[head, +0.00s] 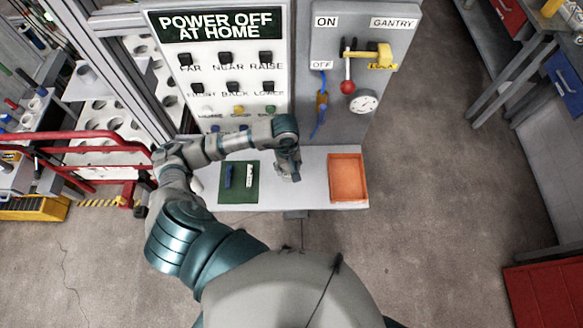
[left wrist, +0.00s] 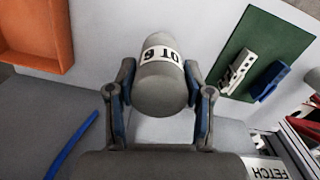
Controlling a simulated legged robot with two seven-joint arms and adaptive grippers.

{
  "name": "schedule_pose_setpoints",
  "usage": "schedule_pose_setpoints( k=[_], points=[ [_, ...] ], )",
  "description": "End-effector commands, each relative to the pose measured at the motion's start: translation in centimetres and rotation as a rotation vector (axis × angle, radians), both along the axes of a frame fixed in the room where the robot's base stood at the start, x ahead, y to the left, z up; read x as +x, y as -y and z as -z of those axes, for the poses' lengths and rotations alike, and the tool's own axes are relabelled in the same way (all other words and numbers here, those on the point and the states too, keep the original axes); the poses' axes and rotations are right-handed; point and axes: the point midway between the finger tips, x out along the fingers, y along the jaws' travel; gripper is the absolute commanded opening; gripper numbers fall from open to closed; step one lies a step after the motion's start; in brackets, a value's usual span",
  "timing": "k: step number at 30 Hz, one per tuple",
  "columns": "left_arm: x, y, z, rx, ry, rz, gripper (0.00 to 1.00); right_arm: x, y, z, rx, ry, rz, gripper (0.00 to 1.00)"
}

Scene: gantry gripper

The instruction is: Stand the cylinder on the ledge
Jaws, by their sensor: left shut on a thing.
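My left gripper (head: 290,172) is over the pale ledge (head: 310,193) below the control panel, between the green mat and the orange tray. In the left wrist view my left gripper (left wrist: 159,82) is shut on a grey cylinder (left wrist: 160,91). The cylinder has a white band with dark lettering, and one finger presses on each side of it. In the head view the cylinder cannot be clearly made out from the gripper. I cannot tell whether its far end touches the ledge. My right gripper is out of view.
The green mat (head: 240,193) holds a blue piece (head: 228,176) and a white piece (head: 249,175). The orange tray (head: 347,178) looks empty. The button panel (head: 215,75) and a grey box with a red-knobbed lever (head: 347,86) stand behind. A red rail (head: 80,150) is at left.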

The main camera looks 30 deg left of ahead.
Motion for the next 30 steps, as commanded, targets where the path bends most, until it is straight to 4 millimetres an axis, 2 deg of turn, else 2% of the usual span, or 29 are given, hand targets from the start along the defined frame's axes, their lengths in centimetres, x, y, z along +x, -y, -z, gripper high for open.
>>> schedule_pose_setpoints(
  k=[4, 6, 12, 22, 23, 24, 25, 30],
  points=[
    [0.8, 1.1, 0.1, 0.001, 0.0, 0.002, 0.0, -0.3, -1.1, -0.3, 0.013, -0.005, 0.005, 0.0],
    [0.7, 1.1, 0.8, 0.002, -0.004, 0.0, 0.0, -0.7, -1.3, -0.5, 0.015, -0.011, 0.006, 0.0],
    [0.8, 0.9, 3.3, 0.0, -0.001, 0.001, 0.0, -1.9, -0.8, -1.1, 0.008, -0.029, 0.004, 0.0],
    [0.8, 0.8, 3.8, 0.001, 0.001, 0.001, 0.0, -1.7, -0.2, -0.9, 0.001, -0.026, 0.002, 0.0],
    [0.8, 0.8, 3.8, 0.001, -0.001, 0.001, 0.59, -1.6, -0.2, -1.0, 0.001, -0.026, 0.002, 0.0],
    [0.8, 0.8, 3.8, 0.001, -0.001, 0.001, 0.69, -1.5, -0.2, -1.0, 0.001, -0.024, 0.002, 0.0],
    [0.8, 0.8, 3.8, 0.001, -0.001, 0.001, 0.76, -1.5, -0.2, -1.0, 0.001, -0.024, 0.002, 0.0],
    [0.8, 0.9, 3.7, 0.001, -0.001, 0.001, 0.77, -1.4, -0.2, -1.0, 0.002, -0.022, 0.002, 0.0]
  ],
)
